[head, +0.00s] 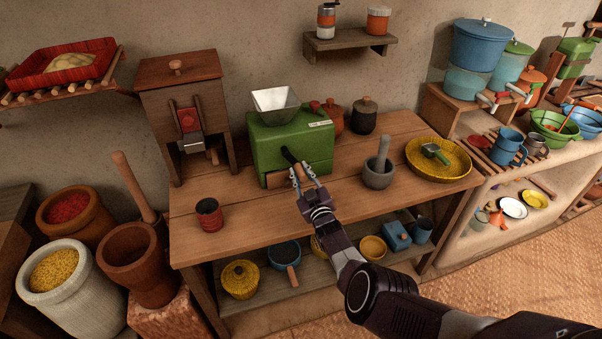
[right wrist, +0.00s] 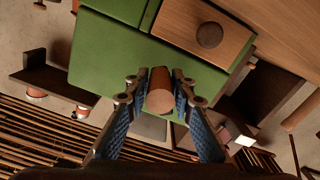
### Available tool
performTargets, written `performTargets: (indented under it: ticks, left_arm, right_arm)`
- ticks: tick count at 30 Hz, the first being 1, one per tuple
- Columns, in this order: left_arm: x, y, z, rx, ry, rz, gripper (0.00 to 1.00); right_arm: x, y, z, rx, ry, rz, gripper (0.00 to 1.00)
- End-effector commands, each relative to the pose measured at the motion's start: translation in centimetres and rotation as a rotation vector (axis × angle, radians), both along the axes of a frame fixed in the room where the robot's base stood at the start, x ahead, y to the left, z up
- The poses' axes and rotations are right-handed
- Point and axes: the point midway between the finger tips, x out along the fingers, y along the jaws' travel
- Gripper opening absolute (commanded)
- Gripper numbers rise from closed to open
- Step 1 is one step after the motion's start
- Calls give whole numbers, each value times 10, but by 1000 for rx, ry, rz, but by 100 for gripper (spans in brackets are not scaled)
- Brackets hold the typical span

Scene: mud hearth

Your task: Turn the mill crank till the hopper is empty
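The green mill (head: 285,148) stands on the wooden table, with a pale metal hopper (head: 275,102) on top. I see the hopper's inner wall; its bottom and any contents cannot be made out. A dark crank arm (head: 289,156) on the mill's front carries a wooden handle (head: 299,173). My right gripper (head: 304,187) has its fingers on both sides of this handle and appears shut on it. In the right wrist view the handle's round end (right wrist: 160,92) sits between the blue finger pads, in front of the green mill body. My left gripper is not in view.
A mortar (head: 379,172) with pestle and a yellow woven tray (head: 459,170) stand to the mill's right. A red cup (head: 209,214) stands at front left, a wooden box mill (head: 180,100) behind it.

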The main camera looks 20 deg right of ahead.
Motion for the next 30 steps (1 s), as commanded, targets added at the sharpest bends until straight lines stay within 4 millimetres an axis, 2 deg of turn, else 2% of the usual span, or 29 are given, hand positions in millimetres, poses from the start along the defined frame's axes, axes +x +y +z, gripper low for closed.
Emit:
performTargets:
  ticks: [1, 3, 17, 23, 30]
  left_arm:
    - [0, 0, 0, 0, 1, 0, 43]
    - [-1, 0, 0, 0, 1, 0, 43]
    - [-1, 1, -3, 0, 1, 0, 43]
    - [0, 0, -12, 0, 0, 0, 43]
    - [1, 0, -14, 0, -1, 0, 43]
  right_arm:
    - [0, 0, 1, 0, -1, 0, 30]
    - [0, 0, 0, 0, -1, 0, 38]
    - [0, -2, 0, -42, -2, 0, 38]
    - [-1, -10, 5, -200, -7, -1, 38]
    - [-3, -24, 28, -591, -21, -1, 38]
